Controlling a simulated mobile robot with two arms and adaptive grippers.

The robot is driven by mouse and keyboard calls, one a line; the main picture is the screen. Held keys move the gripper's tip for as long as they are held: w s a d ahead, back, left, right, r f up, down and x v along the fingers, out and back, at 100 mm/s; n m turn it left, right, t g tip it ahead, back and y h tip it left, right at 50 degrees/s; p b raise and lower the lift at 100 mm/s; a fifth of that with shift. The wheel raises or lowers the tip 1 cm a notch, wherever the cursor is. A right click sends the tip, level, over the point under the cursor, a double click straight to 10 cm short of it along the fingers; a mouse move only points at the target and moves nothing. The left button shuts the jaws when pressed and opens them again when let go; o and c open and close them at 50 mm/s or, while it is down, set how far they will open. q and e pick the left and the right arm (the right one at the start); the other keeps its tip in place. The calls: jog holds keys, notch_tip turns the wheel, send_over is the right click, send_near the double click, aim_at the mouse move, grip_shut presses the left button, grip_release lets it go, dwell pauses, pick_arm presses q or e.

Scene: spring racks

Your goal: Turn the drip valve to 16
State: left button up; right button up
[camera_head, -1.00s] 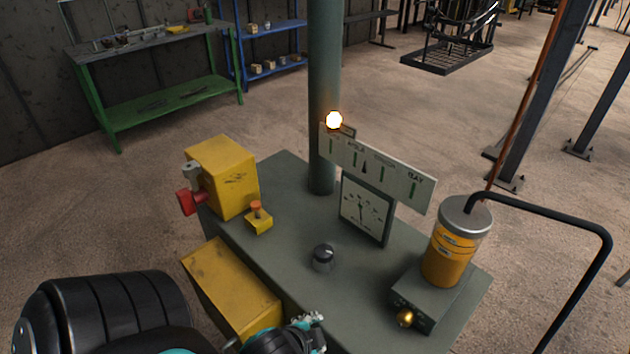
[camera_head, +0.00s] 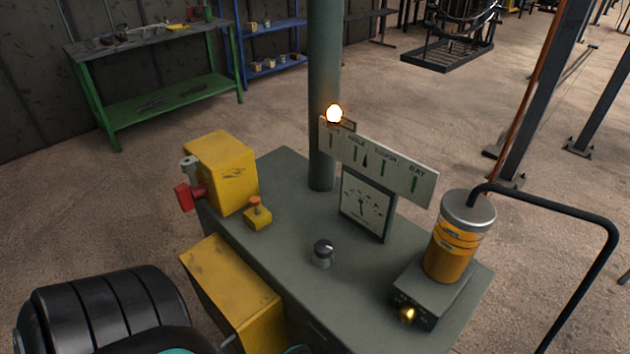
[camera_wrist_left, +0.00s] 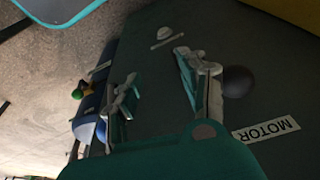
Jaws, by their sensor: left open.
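The drip valve is most likely the small brass knob (camera_head: 408,314) on the front of the grey block under the orange canister (camera_head: 453,240), at the right of the console; I see no readable scale on it. My left gripper (camera_wrist_left: 163,88) is open in the left wrist view, with nothing visible between its fingers. A dark ball (camera_wrist_left: 238,82) is close beside its right-hand finger, near a MOTOR label (camera_wrist_left: 267,130); I cannot tell whether they touch. In the head view that gripper is almost wholly below the bottom edge. My right gripper is not in view.
The grey console (camera_head: 290,175) carries a black-topped knob (camera_head: 323,253), a dial gauge (camera_head: 366,207), a lettered sign (camera_head: 380,165) with a lit lamp (camera_head: 334,114), and a yellow box (camera_head: 223,170) with a red handle. A black pipe (camera_head: 560,208) arches from the canister. A green post (camera_head: 323,90) stands behind.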

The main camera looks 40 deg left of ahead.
pick_arm(q)
notch_tip(320, 180, down, 10)
jog(key=s+b, duration=0.1)
jog(key=shift+s+r, duration=0.2)
jog(key=shift+s, duration=0.2)
dwell(0.3)
